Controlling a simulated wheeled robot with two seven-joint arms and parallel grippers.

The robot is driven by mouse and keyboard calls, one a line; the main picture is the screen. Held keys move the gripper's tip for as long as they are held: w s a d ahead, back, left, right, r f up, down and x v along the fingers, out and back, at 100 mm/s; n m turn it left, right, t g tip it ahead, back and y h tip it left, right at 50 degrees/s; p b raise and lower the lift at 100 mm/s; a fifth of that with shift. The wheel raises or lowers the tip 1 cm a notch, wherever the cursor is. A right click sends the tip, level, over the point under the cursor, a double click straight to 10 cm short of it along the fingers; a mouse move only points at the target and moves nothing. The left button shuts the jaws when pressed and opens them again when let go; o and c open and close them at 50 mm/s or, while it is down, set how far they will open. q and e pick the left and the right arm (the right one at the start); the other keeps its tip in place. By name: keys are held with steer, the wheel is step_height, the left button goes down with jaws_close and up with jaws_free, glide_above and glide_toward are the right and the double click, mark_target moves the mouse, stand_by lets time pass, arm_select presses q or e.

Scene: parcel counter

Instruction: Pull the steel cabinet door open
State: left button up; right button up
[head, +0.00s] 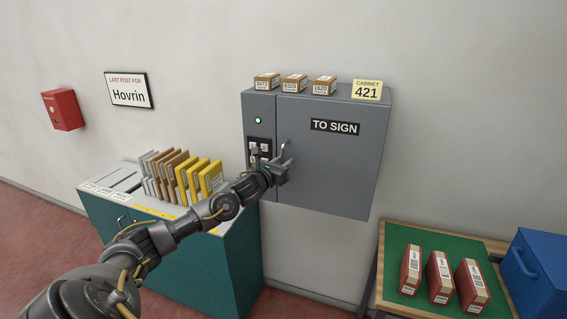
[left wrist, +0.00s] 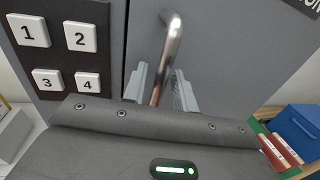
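The grey steel cabinet (head: 330,165) hangs on the wall, and its door, labelled TO SIGN, looks shut. A metal bar handle (left wrist: 169,50) stands near the door's left edge; its upper end shows in the head view (head: 285,147). My left gripper (head: 285,168) is at the handle. In the left wrist view its two fingers (left wrist: 160,90) stand apart on either side of the bar, with gaps visible, so it is open around the handle. A keypad (left wrist: 55,52) with buttons 1 to 4 is left of the door, below a green light (head: 258,120). My right gripper is not in view.
Three small boxes (head: 294,84) and a yellow sign (head: 367,90) stand on the cabinet. A teal sorting counter (head: 175,255) with upright envelopes is at lower left. A green-topped table (head: 399,238) with three red parcels and a blue bin (head: 538,275) are at lower right.

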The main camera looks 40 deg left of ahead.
arm_select(q)
jaws_close()
